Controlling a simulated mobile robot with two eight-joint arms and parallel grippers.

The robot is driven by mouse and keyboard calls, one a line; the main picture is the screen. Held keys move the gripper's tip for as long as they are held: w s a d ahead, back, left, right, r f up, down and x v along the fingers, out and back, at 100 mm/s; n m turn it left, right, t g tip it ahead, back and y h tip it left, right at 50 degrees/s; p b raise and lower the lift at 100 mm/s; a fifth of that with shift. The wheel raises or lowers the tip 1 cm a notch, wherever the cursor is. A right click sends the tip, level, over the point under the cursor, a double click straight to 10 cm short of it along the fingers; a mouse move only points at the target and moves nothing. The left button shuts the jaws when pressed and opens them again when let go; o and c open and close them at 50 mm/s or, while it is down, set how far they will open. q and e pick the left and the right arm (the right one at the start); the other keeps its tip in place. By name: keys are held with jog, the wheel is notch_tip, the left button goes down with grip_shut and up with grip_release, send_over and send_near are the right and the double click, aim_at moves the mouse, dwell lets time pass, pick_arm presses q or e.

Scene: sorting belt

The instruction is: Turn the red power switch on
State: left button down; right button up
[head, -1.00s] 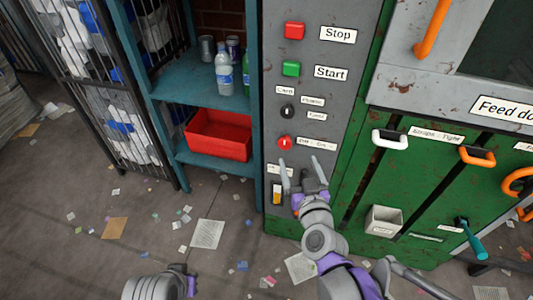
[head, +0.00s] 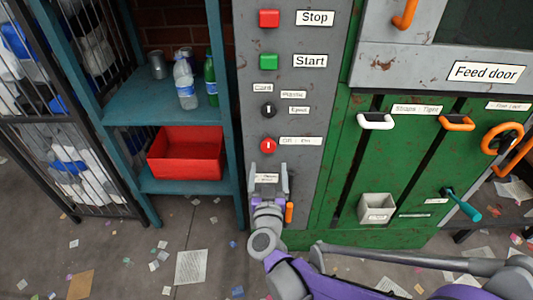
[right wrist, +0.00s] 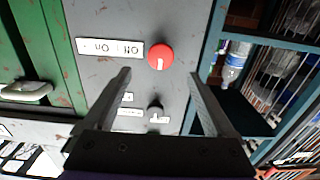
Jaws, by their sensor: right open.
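The red power switch (head: 268,145) is a round red knob with a white mark on the grey panel, beside an Off/On label (head: 301,141). It also shows in the right wrist view (right wrist: 160,57), beyond and between the two fingers. My right gripper (head: 268,170) is just below the knob in the head view. Its fingers are open and spread, with nothing between them, and it appears apart from the knob. In the right wrist view the gripper (right wrist: 160,82) also shows open. My left gripper is out of the head view.
Above the switch are a black knob (head: 268,110), a green Start button (head: 268,62) and a red Stop button (head: 269,18). A blue shelf (head: 150,105) with bottles and a red bin (head: 187,152) stands left. White and orange handles are on the green machine (head: 345,150).

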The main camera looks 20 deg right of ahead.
aim_at(268, 148)
jog(key=b+x, duration=0.1)
jog(key=x, duration=0.6)
jog(key=shift+w, duration=0.35)
jog(key=c, duration=1.4)
